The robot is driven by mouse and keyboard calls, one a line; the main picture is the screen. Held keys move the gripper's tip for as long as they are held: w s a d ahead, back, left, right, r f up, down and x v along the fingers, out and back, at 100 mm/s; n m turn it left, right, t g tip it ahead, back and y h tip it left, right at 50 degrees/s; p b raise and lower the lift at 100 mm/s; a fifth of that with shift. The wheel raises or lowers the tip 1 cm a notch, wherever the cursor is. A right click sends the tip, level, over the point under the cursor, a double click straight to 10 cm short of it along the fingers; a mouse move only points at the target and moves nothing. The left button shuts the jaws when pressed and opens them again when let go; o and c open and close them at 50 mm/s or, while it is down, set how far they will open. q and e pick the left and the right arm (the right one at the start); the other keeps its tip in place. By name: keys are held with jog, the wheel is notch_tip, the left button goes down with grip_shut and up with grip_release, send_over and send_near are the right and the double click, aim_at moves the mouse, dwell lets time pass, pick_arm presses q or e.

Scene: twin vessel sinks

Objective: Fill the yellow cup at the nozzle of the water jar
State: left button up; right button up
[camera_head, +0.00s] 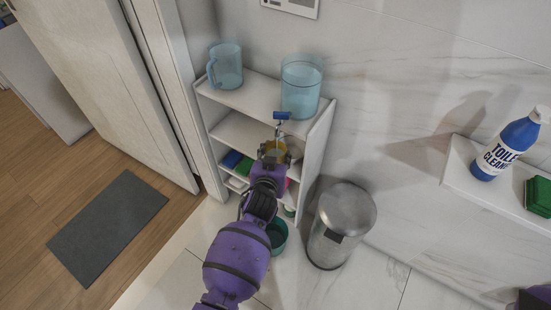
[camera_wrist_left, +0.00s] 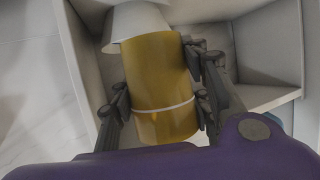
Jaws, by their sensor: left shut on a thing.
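The water jar (camera_head: 301,88) is a clear blue container on the shelf's top. Its nozzle (camera_head: 281,118), with a blue handle, sticks out at the front. My left gripper (camera_head: 273,155) is just below the nozzle in the head view. It is shut on the yellow cup (camera_head: 275,149), which is mostly hidden by the gripper there. In the left wrist view the yellow cup (camera_wrist_left: 160,75) with a pale band sits between the two fingers (camera_wrist_left: 160,100). The inside of the cup is too small to see, so I cannot tell whether it holds water. My right gripper is not in view.
A blue pitcher (camera_head: 226,66) stands left of the jar on the white shelf (camera_head: 250,92). A steel bin (camera_head: 341,222) and a green bucket (camera_head: 277,235) stand on the floor. A toilet cleaner bottle (camera_head: 503,148) and green box (camera_head: 539,197) sit on a right ledge.

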pick_arm(q)
jog(key=shift+s+a, duration=0.25)
jog(key=shift+s, duration=0.1)
jog(key=s+a+p, duration=0.4)
jog(key=s, duration=0.2)
jog(key=shift+s+a, duration=0.3)
jog(key=shift+a, duration=0.1)
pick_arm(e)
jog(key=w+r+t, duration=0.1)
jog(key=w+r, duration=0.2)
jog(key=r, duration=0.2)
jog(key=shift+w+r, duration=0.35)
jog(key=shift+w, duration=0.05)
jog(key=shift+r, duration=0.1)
pick_arm(q)
jog(key=shift+s+a+r+p, duration=0.5)
jog(key=shift+s+p, duration=0.15)
jog(key=shift+s, duration=0.05)
jog(key=shift+s+a+r+p, duration=0.45)
jog(key=shift+s+r+p, duration=0.05)
jog(key=shift+s+p, duration=0.2)
jog(key=shift+s+a+r+p, duration=0.5)
jog(key=shift+s+p, duration=0.15)
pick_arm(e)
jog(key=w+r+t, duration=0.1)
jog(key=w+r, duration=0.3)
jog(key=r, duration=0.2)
